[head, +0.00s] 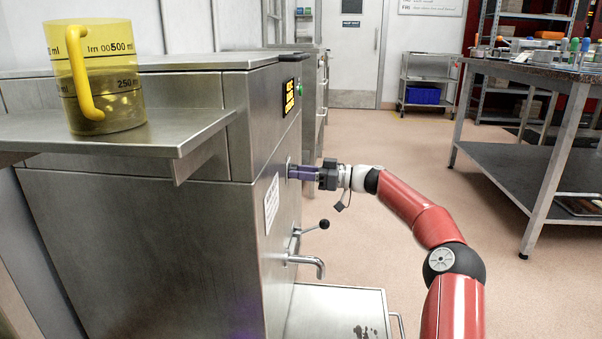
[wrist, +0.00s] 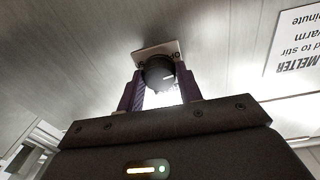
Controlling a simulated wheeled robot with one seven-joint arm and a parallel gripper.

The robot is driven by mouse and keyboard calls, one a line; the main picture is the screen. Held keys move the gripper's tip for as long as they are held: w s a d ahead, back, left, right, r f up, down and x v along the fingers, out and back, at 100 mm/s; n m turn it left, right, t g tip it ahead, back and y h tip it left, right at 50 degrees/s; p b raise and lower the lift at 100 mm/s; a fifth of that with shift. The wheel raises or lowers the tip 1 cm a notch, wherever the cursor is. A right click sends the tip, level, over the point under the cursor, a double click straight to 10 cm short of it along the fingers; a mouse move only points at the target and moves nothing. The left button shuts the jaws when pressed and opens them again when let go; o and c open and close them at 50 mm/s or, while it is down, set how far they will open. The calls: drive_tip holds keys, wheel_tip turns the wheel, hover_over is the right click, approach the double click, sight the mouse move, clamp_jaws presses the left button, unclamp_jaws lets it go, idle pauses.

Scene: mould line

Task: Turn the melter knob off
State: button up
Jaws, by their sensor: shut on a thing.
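The melter (head: 170,240) is a large steel cabinet at the left of the head view, with its front face turned to the right. Its knob (wrist: 159,72) is black with a white mark, set on a small metal plate in the wrist view. My gripper (head: 292,172) reaches the front face, and its purple fingers lie on both sides of the knob. In the wrist view my gripper (wrist: 160,88) is shut on the knob. In the head view the fingers hide the knob.
Below are a lever with a black ball (head: 324,224), a spout (head: 308,264) and a steel shelf. A yellow jug (head: 97,75) stands on the side shelf. A workbench (head: 540,75) is at right; floor between is clear.

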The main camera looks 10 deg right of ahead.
drive_tip(key=shift+f+n, duration=0.15)
drive_tip(key=shift+n, duration=2.25)
drive_tip(key=o, duration=1)
drive_tip(key=shift+d, duration=0.1)
drive_tip(key=v, duration=0.7)
drive_tip(key=shift+d, duration=0.35)
